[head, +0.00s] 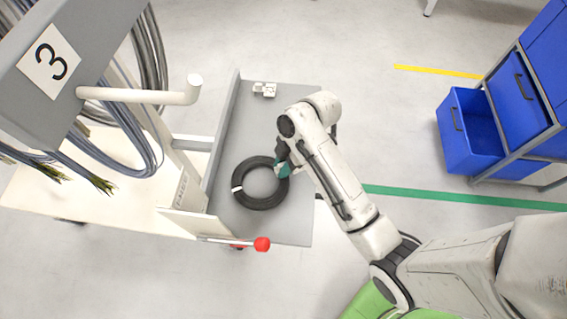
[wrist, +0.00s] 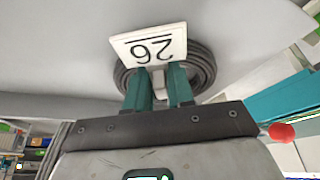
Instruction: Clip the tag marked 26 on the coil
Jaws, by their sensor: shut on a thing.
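The coil (head: 262,204) is a black ring of cable lying flat on the grey tray, with a white band on its left side. It also shows in the wrist view (wrist: 205,68), behind the tag. The white tag marked 26 (wrist: 150,46) appears upside down in the wrist view, just beyond my fingertips. My gripper (wrist: 158,80) has its two teal fingers shut on the tag's small light clip part. In the head view my gripper (head: 283,168) is over the coil's right side. Whether the clip touches the cable I cannot tell.
Small white pieces (head: 264,90) lie at the tray's far end. The grey tray (head: 292,225) has a raised left wall. A red knob (head: 262,244) sits at its front. A stand marked 3 (head: 50,58) with hanging cables is left; blue bins (head: 470,125) are right.

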